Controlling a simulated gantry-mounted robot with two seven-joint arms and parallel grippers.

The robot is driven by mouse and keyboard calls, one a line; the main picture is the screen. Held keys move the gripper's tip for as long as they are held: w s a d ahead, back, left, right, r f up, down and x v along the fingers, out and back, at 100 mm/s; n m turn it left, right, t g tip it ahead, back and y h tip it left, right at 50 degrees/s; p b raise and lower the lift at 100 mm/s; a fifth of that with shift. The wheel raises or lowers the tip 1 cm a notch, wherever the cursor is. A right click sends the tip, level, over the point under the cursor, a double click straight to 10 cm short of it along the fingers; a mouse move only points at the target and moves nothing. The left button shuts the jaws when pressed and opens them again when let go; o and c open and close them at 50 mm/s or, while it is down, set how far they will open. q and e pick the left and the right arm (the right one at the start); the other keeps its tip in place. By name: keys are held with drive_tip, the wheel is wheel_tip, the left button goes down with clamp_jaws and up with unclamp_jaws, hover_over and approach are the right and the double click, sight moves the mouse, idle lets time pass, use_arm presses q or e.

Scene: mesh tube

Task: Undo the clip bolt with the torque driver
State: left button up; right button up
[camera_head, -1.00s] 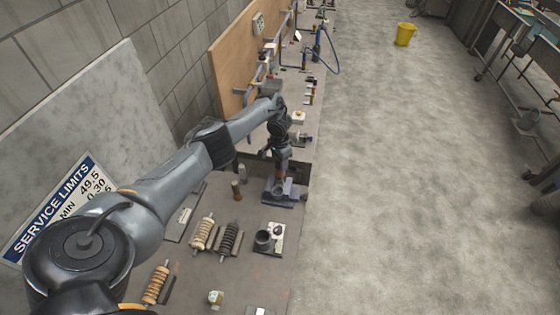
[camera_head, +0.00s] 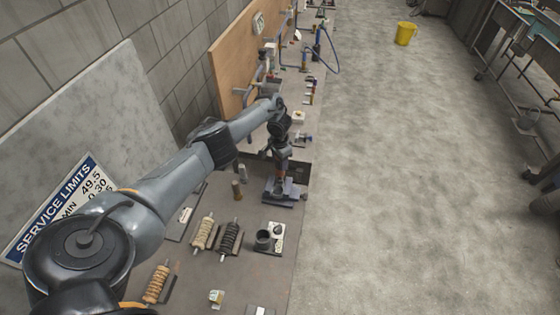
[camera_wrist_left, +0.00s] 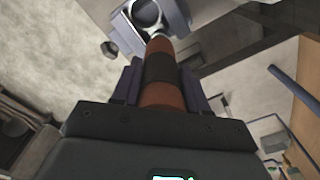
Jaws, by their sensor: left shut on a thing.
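My left gripper (camera_head: 281,162) is shut on the torque driver (camera_wrist_left: 162,78), which has a red and black grip, and holds it over the bench. In the left wrist view the driver stands between the two fingers of the left gripper (camera_wrist_left: 161,88). Its pale tip points at the rim of a grey ring-shaped clip (camera_wrist_left: 124,32) on a fixture. I cannot tell whether the tip touches the bolt, and the bolt itself is not clear. In the head view the fixture (camera_head: 290,197) sits just below the gripper. My right gripper is not in view.
Two short posts (camera_head: 237,190) are left of the fixture. A wooden board (camera_head: 233,62) stands along the wall. Open floor (camera_head: 400,180) lies to the right.

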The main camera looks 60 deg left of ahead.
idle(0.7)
use_arm(q)
drive_tip(key=shift+p, duration=0.4)
idle(0.4)
drive_tip(key=shift+p, duration=0.5)
idle(1.8)
idle(1.0)
drive_tip(key=shift+p, duration=0.3)
drive_tip(key=shift+r+p, duration=2.5)
drive_tip(key=shift+r, duration=0.55)
